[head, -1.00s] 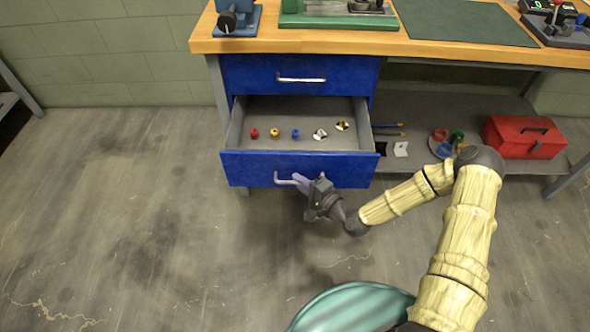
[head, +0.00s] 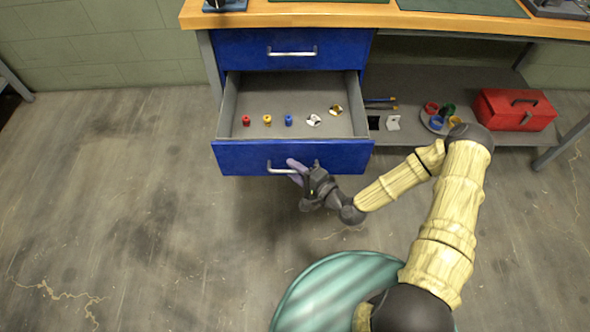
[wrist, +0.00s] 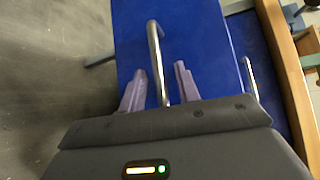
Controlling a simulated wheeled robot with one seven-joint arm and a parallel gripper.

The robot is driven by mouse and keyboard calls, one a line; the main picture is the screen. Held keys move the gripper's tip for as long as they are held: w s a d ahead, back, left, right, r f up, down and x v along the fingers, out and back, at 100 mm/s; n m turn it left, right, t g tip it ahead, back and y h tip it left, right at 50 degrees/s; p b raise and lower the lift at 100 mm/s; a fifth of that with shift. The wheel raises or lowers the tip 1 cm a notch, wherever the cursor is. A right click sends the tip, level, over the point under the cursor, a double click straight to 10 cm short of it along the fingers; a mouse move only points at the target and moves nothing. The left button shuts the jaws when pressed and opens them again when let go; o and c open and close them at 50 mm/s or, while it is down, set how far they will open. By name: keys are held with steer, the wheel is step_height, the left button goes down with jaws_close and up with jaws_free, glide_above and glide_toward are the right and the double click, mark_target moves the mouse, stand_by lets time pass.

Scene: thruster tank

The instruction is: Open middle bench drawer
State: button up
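The bench has a blue upper drawer (head: 345,50) that is closed. Below it, a blue drawer (head: 230,158) stands well out from the bench, and its grey inside shows. It has a silver bar handle (head: 278,171) on its front. My gripper (head: 294,166) is at the right part of this handle. In the wrist view, the handle (wrist: 155,50) passes between the two lilac fingers of my gripper (wrist: 160,72), with a gap visible on each side. The fingers are apart, one on either side of the bar. No drawer shows below the pulled-out one.
Small red, yellow and blue parts and two shiny pieces lie in the open drawer. A lower shelf (head: 450,100) to the right holds a red toolbox (head: 514,110) and a tray of coloured rings (head: 437,118). The floor left of the drawer is clear.

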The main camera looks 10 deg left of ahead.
steer(key=p+v, duration=0.2)
steer(key=v, duration=1.5)
steer(key=shift+d, duration=0.2)
steer(key=shift+f, duration=0.1)
